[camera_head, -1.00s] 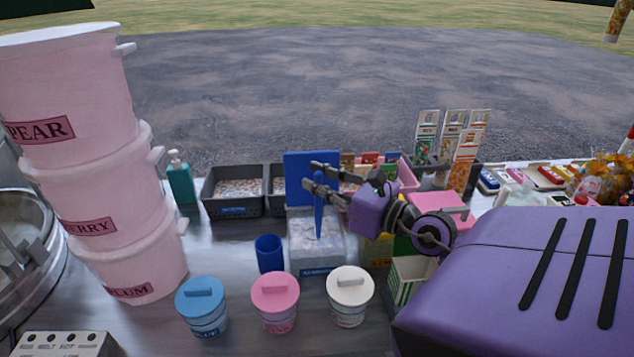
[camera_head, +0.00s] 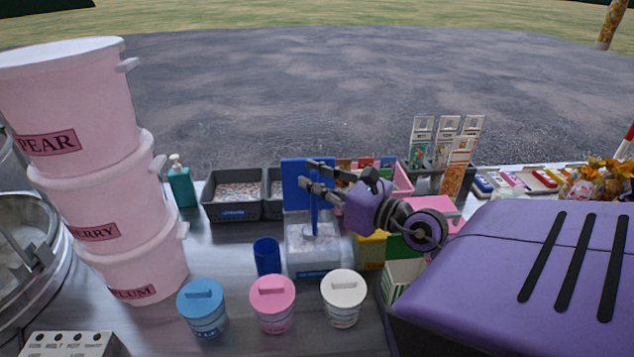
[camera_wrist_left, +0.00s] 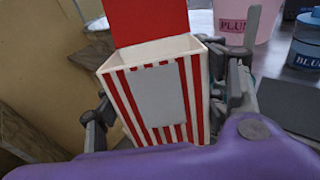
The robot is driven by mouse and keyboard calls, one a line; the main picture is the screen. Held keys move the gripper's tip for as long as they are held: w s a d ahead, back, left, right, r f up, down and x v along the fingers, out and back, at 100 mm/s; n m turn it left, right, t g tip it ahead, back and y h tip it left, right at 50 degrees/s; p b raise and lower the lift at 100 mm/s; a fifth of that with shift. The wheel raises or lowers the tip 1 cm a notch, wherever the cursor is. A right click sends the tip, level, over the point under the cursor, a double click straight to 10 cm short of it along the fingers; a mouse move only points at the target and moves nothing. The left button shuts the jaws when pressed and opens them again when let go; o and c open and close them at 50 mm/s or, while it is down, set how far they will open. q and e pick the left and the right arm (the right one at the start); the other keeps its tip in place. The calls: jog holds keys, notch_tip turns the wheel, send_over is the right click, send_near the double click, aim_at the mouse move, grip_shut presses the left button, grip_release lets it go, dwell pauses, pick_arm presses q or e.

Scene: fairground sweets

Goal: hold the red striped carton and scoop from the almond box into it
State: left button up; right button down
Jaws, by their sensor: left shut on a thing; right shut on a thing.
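The red striped carton (camera_wrist_left: 158,98) fills the middle of the left wrist view, tilted, with a tall red back flap and a blank pale label. The visible part of its inside is bare and white. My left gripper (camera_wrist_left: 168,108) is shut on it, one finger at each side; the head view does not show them. In the head view, the almond box (camera_head: 313,262) is a clear-sided box with pale contents and a raised blue lid; its label is too small to read. My right gripper (camera_head: 309,176) is shut on the upright blue scoop (camera_head: 314,215), whose lower end is in the box, partly hidden.
Blue (camera_head: 201,307), pink (camera_head: 272,303) and white (camera_head: 342,298) lidded tubs stand in front. A green striped carton (camera_head: 400,279) is at right. Stacked pink buckets (camera_head: 105,180) stand at left.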

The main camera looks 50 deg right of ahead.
aim_at(314, 170)
jog(key=shift+r+p, duration=1.45)
jog(key=shift+r, duration=0.35)
jog(key=shift+r+p, duration=1.25)
jog(key=shift+r, duration=0.1)
pick_arm(q)
notch_tip(314, 170, up, 14)
jog(key=w+t, duration=0.1)
jog(key=t, duration=0.1)
jog(key=shift+w+f, duration=0.15)
jog(key=shift+w, duration=0.2)
jog(key=shift+f, duration=0.1)
pick_arm(e)
jog(key=shift+f, duration=0.1)
